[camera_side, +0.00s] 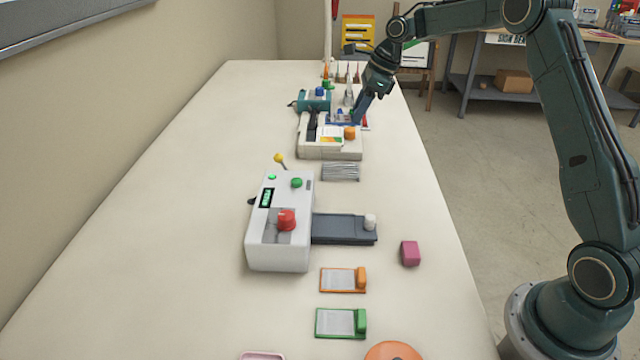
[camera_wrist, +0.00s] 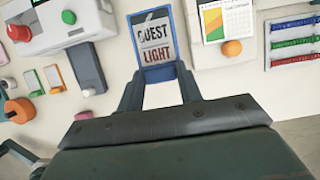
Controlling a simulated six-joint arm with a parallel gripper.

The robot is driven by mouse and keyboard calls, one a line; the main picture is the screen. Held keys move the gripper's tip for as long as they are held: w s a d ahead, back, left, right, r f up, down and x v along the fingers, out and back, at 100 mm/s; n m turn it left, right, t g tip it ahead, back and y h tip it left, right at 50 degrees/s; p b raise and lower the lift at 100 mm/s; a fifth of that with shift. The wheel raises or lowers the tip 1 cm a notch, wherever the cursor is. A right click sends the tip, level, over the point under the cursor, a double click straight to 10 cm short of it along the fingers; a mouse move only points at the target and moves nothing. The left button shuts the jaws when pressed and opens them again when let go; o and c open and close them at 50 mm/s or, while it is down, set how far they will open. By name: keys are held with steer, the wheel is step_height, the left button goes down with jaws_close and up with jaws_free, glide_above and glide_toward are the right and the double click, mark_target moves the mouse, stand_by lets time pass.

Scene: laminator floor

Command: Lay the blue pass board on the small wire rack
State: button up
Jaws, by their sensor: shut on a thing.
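The blue pass board (camera_wrist: 155,35) has a blue frame and a card reading "GUEST LIGHT". In the wrist view it sits between the two fingers of my gripper (camera_wrist: 158,75), which is shut on it. In the side view my gripper (camera_side: 361,110) is past the white machine with the orange knob, at the far part of the table; the board is too small there to make out clearly. The small wire rack (camera_side: 341,172) lies on the table between that machine and the nearer grey-white laminator, with nothing seen on it. I cannot make out the rack in the wrist view.
The laminator (camera_side: 280,225) with a red knob and dark tray (camera_side: 343,229) stands nearer. The white machine (camera_side: 330,153) stands just beyond the rack. Orange (camera_side: 340,280) and green (camera_side: 336,323) boards and a pink block (camera_side: 410,253) lie in front. The table's left side is clear.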

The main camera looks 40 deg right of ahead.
step_height(320, 180, down, 11)
steer(key=shift+r, duration=0.15)
steer(key=shift+f, duration=2.1)
steer(key=shift+f, duration=0.1)
steer(key=o, duration=1)
steer(key=shift+o, duration=0.2)
steer(key=v, duration=1.2)
